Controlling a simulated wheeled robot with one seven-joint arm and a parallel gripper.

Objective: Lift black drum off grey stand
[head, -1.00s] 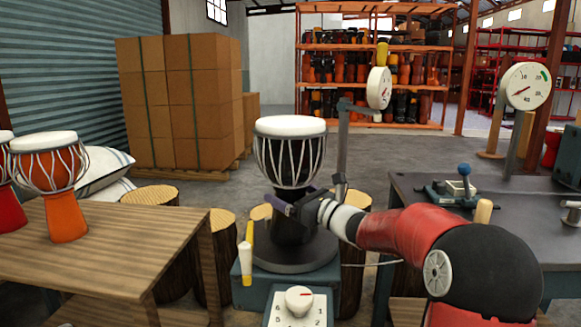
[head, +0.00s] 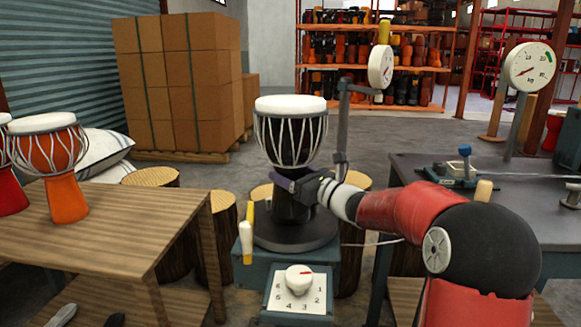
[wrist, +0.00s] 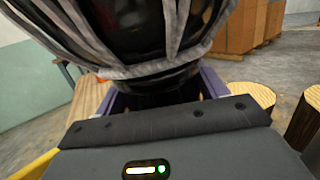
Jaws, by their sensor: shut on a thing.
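The black drum (head: 290,140), with a white head and pale grey ropes, stands upright in the middle of the head view. Its foot appears to rest on the round grey stand (head: 270,238); the contact is partly hidden. My gripper (head: 286,183) reaches in from the right and is shut on the drum's narrow waist, below the bowl. In the wrist view the drum's roped bowl (wrist: 150,40) fills the top, and its dark waist sits between my purple fingers (wrist: 163,95).
A dial box (head: 298,290) is in front of the stand, with a yellow-and-white tool (head: 246,240) beside it. A post with a gauge (head: 381,66) rises close behind the drum. A wooden table (head: 110,235) is left, a dark workbench (head: 430,210) right, and log stools (head: 222,220) behind.

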